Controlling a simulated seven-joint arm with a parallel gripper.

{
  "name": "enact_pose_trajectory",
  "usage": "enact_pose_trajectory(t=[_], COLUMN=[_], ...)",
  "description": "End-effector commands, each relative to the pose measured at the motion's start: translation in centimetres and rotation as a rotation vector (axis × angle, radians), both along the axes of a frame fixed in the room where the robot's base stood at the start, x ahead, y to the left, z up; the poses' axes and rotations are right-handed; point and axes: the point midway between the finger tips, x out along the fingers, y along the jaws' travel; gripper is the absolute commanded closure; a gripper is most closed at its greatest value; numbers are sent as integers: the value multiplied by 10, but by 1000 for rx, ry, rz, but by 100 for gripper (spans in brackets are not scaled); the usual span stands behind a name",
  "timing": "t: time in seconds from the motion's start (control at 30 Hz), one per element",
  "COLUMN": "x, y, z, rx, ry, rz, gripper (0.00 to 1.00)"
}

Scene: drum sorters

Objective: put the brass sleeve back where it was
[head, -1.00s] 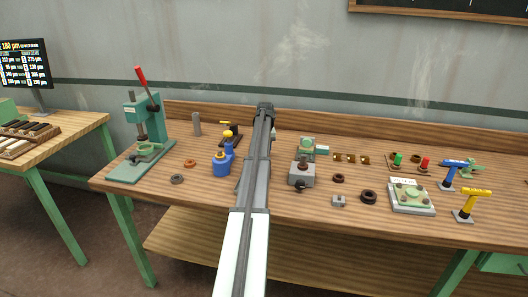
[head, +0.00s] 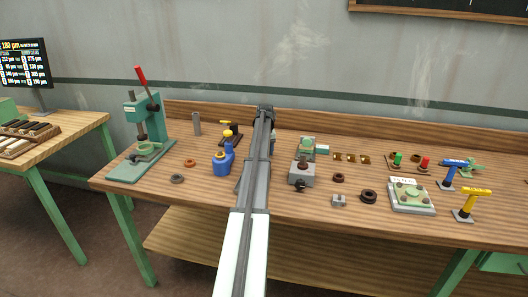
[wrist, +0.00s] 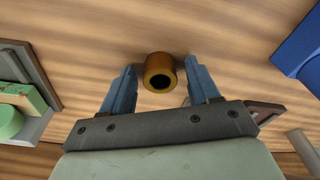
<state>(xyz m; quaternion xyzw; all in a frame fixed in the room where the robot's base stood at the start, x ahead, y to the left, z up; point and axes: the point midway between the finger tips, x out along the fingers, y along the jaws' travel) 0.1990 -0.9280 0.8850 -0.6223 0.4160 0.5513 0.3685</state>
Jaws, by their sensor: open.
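The brass sleeve (wrist: 160,72), a short brass-brown ring with a dark bore, shows in the wrist view on the wooden bench top. My gripper (wrist: 161,67) is open, with one blue-grey finger on each side of the sleeve near the fingertips. Small gaps show between the sleeve and the fingers, and nothing is gripped. In the head view my own arm hides the fingers and the sleeve.
A green press (head: 146,135) with a red lever and a blue bottle-like piece (head: 223,162) stand left of my arm. A grey block fixture (head: 302,174), brass plates (head: 351,158), dark rings (head: 369,196) and a grey-green fixture (head: 411,196) lie right. The front left bench is fairly clear.

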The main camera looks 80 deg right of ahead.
Motion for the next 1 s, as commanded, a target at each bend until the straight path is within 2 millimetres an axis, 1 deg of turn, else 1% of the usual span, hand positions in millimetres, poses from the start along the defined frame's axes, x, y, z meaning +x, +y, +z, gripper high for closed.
enact_pose_trajectory(t=[0.13,0.23,0.5,0.7,0.83,1.0], x=[0,-1,-3,-5,-5,-6], y=[0,2,7,11,12,13], z=[8,20,71,102,114,122], rx=[-1,-2,-2,-2,0,0], ry=[0,-1,0,-1,0,0], rz=[0,0,0,0,0,0], gripper=[39,39,39,39,39,39])
